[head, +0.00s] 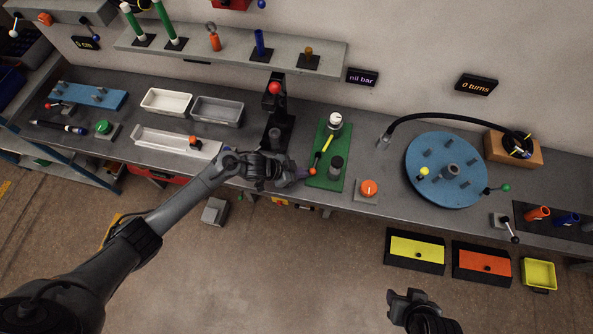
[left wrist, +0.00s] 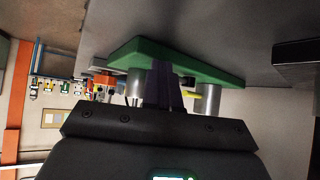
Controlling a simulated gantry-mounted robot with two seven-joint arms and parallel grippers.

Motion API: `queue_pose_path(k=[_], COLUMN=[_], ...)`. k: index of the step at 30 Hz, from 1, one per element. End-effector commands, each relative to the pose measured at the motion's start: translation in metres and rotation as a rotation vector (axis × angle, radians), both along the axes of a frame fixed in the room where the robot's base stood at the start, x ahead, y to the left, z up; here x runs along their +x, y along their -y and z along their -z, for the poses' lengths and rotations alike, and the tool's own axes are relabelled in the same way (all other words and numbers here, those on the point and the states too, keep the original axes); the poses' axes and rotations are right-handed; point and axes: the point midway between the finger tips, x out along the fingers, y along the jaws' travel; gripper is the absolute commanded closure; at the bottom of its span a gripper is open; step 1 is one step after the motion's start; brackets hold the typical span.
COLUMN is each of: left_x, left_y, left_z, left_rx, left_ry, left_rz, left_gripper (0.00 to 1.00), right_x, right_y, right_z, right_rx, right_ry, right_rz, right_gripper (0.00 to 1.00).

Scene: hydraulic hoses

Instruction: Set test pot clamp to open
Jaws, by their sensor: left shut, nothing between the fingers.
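No label shows which part is the test pot clamp. Contact with the knob cannot be told. In the left wrist view, the shut fingers (left wrist: 163,84) overlap the green plate (left wrist: 185,58), beside a metal cylinder (left wrist: 134,88). My right gripper (head: 410,300) is low, in front of the bench.
An orange dial (head: 368,188) stands right of the plate. A black stand with a red knob (head: 274,88) is behind left. A blue disc (head: 445,165) with pegs and a black hose (head: 450,117) lie right. A shelf (head: 228,55) overhangs behind.

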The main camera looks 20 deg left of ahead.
Motion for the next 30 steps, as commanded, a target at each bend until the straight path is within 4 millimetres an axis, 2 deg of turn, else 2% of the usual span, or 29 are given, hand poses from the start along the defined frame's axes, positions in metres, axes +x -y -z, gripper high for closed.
queue_pose_path(k=[1, 5, 19, 23, 29, 30], left_x=[0.0, 0.001, 0.006, 0.001, -0.017, -0.021], left_y=[0.007, 0.006, -0.01, -0.014, -0.025, -0.029], left_z=[-0.002, -0.003, -0.002, -0.001, 0.005, 0.002], left_rx=[-0.011, -0.012, -0.009, -0.008, -0.009, -0.009], left_ry=[0.005, 0.005, 0.006, 0.002, -0.003, 0.0], left_rz=[0.008, 0.01, 0.004, 0.008, 0.018, 0.019], left_gripper=[1.0, 1.0, 1.0, 1.0, 1.0, 1.0], right_x=[0.0, 0.0, 0.0, 0.0, 0.0, 0.0], right_y=[0.0, 0.0, 0.003, 0.003, 0.002, 0.002], right_z=[0.0, 0.001, 0.002, -0.002, -0.012, -0.012], right_rx=[0.0, -0.001, -0.012, -0.012, -0.009, -0.007], right_ry=[0.0, 0.0, -0.001, -0.001, -0.001, -0.001], right_rz=[0.0, -0.001, -0.008, -0.008, -0.005, -0.004], right_gripper=[0.57, 0.57, 0.57, 0.57, 0.57, 0.57])
